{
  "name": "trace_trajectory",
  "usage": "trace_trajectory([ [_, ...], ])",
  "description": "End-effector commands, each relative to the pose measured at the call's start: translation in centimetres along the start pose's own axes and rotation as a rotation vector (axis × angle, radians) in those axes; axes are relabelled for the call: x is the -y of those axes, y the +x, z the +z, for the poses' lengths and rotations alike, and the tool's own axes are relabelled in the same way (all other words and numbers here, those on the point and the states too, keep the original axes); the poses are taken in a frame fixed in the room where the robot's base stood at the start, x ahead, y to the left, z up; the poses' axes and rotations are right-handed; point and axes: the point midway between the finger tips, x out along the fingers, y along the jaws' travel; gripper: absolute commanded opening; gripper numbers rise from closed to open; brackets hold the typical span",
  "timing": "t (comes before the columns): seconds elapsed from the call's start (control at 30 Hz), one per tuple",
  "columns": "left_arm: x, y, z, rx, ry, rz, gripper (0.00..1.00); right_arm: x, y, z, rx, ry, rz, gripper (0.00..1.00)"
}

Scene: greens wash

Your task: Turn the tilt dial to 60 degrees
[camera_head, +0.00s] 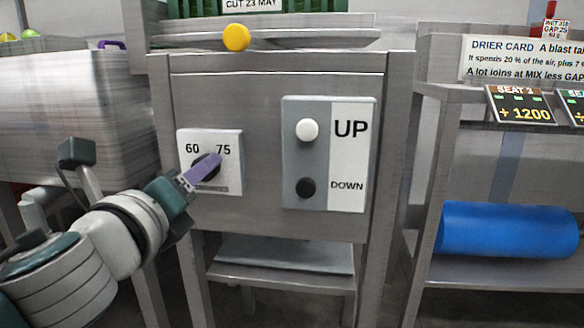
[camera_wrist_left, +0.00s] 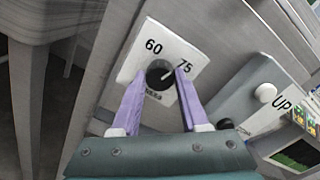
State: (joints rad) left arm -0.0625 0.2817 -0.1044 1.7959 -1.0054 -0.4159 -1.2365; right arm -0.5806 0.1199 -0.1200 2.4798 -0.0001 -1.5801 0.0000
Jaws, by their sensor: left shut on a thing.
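The tilt dial (camera_head: 209,160) is a dark round knob on a white plate marked 60 and 75, on the front of the grey metal stand. In the left wrist view the dial (camera_wrist_left: 159,75) shows a pale line that seems to point up and right, toward the 75. My left gripper (camera_head: 204,169) reaches it from the lower left. Its purple fingers (camera_wrist_left: 158,80) lie on either side of the knob, shut on it. The fingers hide part of the dial in the head view. My right gripper is in neither view.
Right of the dial is a grey panel (camera_head: 305,160) with a white UP button (camera_head: 307,129) and a dark DOWN button (camera_head: 305,188). A yellow ball-shaped knob (camera_head: 236,37) is above. A blue cylinder (camera_head: 508,230) lies on the right shelf.

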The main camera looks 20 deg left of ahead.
Motion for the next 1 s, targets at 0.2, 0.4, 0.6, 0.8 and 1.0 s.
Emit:
trace_trajectory([
  [0.2, -0.04, -0.02, -0.01, 0.0, -0.21, 0.001, 0.0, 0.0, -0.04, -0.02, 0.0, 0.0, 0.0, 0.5],
  [0.4, -0.03, -0.02, -0.01, 0.0, -0.4, 0.0, 0.0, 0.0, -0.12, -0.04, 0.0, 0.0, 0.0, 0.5],
  [0.6, -0.05, -0.01, 0.02, 0.001, -0.59, 0.001, 0.0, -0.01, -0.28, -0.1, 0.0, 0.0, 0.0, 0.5],
  [0.8, -0.05, 0.0, 0.01, 0.001, -0.774, 0.001, 0.0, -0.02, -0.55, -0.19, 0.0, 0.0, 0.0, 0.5],
  [1.0, -0.04, 0.0, 0.01, 0.001, -0.931, 0.001, 0.0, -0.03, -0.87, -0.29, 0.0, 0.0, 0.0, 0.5],
])
